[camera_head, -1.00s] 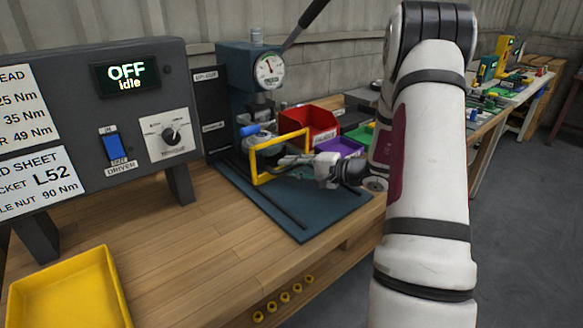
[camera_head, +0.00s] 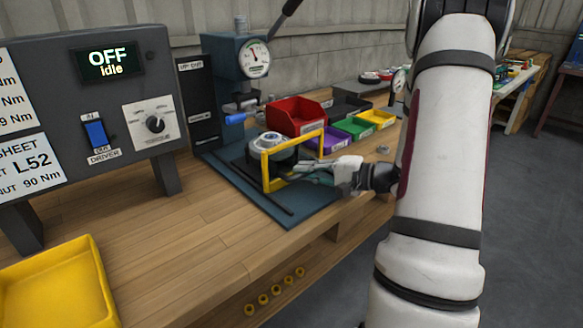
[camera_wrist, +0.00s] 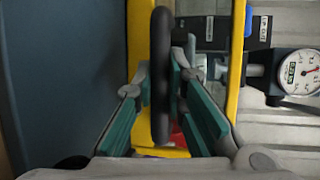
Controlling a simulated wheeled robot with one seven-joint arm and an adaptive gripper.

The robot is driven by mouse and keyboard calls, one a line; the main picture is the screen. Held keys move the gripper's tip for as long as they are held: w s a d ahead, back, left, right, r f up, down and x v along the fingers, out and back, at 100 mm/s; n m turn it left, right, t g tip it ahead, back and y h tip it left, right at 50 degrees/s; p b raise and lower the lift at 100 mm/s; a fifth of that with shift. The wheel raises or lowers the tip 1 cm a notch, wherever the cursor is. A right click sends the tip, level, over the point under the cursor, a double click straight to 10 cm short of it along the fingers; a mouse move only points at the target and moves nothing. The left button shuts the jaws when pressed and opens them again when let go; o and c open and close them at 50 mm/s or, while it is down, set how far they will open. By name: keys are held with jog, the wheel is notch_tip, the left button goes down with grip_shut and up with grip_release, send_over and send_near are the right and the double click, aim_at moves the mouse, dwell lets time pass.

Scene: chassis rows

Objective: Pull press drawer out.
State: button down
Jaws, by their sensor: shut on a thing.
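The press (camera_head: 222,88) stands at the back of a dark blue base plate (camera_head: 312,214). Its drawer shows as an upright yellow frame (camera_head: 265,170) with a round metal part (camera_head: 268,143) behind it. The drawer sits forward of the press column, over the plate with its dark rails. My gripper (camera_head: 290,173) is at the front of the yellow frame. In the wrist view my gripper (camera_wrist: 162,75) is shut on a black upright handle (camera_wrist: 160,115), with a teal-padded finger on each side. The yellow frame (camera_wrist: 138,50) shows just behind the handle.
A red bin (camera_head: 296,115) and purple, green and yellow bins stand behind the drawer. The grey driver panel (camera_head: 85,110) reads OFF, idle. A yellow tray (camera_head: 55,285) lies at front left. The wooden bench (camera_head: 190,240) is bare between tray and plate.

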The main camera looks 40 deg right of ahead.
jog(key=s+b, duration=0.1)
jog(key=s, duration=0.7)
jog(key=shift+s+d, duration=0.1)
jog(key=shift+s, duration=0.05)
jog(key=c, duration=1.9)
grip_release()
jog(key=v, duration=1.2)
